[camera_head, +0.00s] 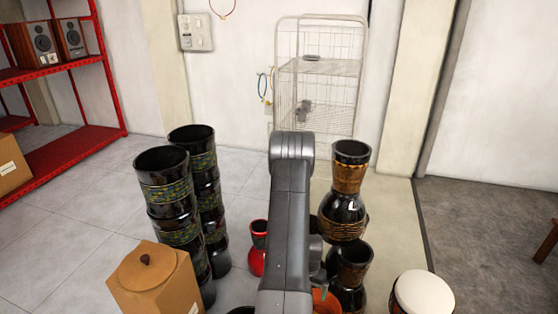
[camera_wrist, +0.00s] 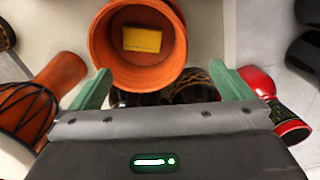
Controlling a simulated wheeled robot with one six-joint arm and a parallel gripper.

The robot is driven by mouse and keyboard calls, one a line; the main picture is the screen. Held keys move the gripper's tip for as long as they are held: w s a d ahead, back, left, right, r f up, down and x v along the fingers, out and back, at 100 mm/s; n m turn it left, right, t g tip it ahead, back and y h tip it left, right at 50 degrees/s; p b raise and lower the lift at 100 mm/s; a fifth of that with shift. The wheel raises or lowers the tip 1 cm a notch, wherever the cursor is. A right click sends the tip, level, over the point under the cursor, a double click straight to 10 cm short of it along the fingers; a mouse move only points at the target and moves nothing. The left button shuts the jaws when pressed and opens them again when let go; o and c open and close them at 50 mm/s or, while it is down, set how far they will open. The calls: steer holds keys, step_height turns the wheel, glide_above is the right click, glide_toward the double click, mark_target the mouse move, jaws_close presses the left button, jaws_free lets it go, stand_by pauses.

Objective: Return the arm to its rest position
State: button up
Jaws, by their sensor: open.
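My arm (camera_head: 290,215) rises in the middle of the head view, its upper link pointing away from me and bent at the top. My gripper (camera_wrist: 162,82) shows in the wrist view with its two green fingers spread wide apart and nothing gripped between them. Just beyond the fingertips is an orange round pot (camera_wrist: 103,62) with a yellow block (camera_wrist: 142,39) inside. I cannot tell how far below the fingers it lies. In the head view the arm hides most of the gripper, and only part of the orange pot (camera_head: 326,301) shows.
Stacked black drums (camera_head: 168,195) stand left of the arm, more dark drums (camera_head: 342,212) close on its right. A wire rack (camera_head: 320,68) stands behind.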

steer(key=a+r+n+p, duration=0.2)
steer(key=a+r+p, duration=0.2)
steer(key=r+p, duration=0.5)
steer(key=s+a+r+n+p, duration=0.1)
steer(key=a+r+p, duration=0.3)
steer(key=r+p, duration=0.5)
steer(key=shift+a+r+n, duration=0.3)
steer(key=shift+r+n, duration=0.45)
steer(key=shift+n, duration=0.05)
